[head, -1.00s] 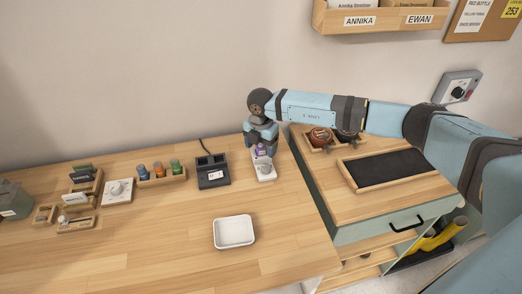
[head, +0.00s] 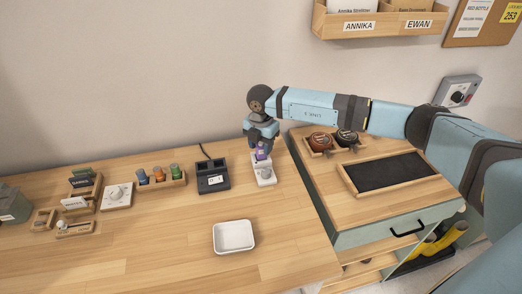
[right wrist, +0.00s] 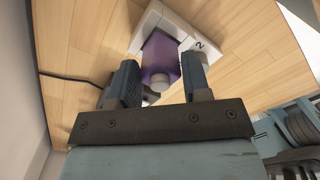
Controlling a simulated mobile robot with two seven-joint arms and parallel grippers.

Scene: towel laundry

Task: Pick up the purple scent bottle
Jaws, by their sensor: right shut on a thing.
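The purple scent bottle (head: 261,153) is at the white stand (head: 265,180) near the right end of the long wooden table. My right gripper (head: 261,140) reaches down over it from above and is shut on it. In the right wrist view the bottle (right wrist: 166,55) sits between the two fingers (right wrist: 160,82), its pale cap towards the camera. The white stand, marked 2, lies behind it (right wrist: 147,22). I cannot tell whether the bottle still touches the stand. My left gripper is not in view.
A dark device (head: 213,177) with a cable stands just left of the stand. An empty white tray (head: 233,236) lies in front. A rack of small coloured bottles (head: 163,181) is farther left. A wooden cabinet (head: 350,212) with a dark-lined tray stands on the right.

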